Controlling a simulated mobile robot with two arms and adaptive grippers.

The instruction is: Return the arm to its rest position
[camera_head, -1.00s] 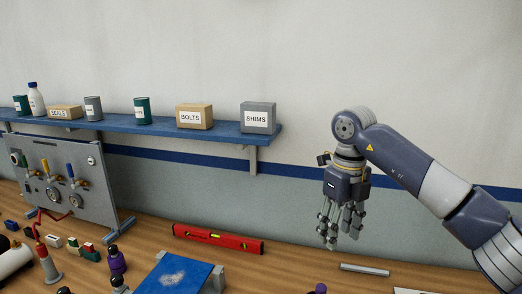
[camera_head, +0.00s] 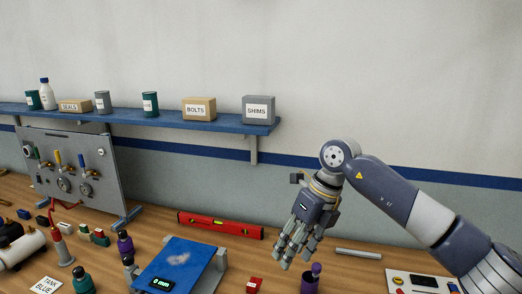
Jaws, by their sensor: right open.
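My right arm comes in from the right edge. My right gripper (camera_head: 297,247) hangs below its wrist, fingers pointing down and a little left. It is open and nothing shows between its fingers. It is above the wooden bench (camera_head: 150,228), between the blue-topped stand (camera_head: 192,257) and a metal rod (camera_head: 358,254). A purple bottle (camera_head: 311,279) stands just below and right of the fingertips; I cannot tell the exact gap. My left arm and gripper are not in view.
A red spirit level (camera_head: 221,225) lies behind the stand. A gauge panel (camera_head: 70,172) stands at left, under a blue shelf (camera_head: 150,121) with boxes and cans. A small red block (camera_head: 255,285) and a control box (camera_head: 420,283) are near the front edge.

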